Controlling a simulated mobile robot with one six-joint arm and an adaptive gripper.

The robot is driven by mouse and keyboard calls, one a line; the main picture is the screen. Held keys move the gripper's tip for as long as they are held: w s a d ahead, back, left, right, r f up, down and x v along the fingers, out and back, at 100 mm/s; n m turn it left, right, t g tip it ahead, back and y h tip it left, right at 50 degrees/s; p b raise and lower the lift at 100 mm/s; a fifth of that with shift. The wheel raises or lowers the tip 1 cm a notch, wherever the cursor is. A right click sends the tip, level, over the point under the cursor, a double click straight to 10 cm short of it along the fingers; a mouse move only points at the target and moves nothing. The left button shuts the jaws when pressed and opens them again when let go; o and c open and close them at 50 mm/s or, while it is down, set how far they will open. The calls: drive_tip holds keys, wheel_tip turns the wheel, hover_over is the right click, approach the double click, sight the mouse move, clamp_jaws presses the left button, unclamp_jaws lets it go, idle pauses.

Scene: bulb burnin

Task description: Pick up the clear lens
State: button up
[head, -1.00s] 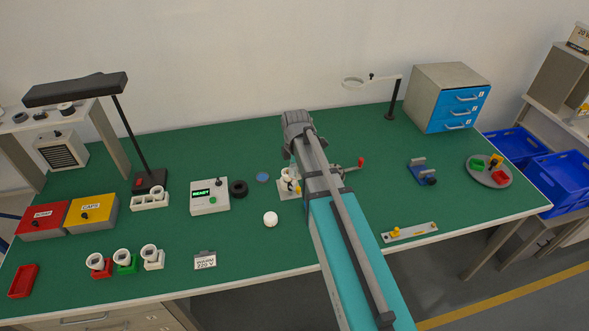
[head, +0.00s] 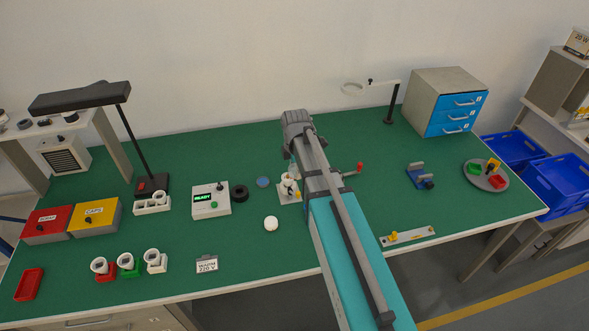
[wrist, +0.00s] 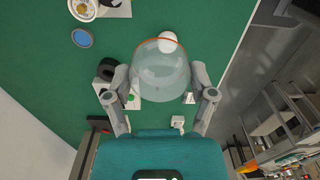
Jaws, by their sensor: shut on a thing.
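The clear lens (wrist: 162,75) is a see-through dome with a thin orange rim, in the middle of the wrist view. My gripper (wrist: 160,84) has one finger on each side of it and is shut on it. The dome is held clear above the green table, with table items showing through and behind it. In the head view my arm hides the gripper, and I cannot make out the lens there.
The green table (head: 330,240) holds a white round piece (head: 271,223), a blue disc (head: 263,182), a black ring (head: 240,193) and a READY box (head: 211,200). A ring on a stand (head: 391,103) and a drawer cabinet (head: 447,103) stand at the back right.

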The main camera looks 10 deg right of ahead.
drive_tip(key=shift+r+p, duration=0.65)
drive_tip(key=shift+r, duration=0.2)
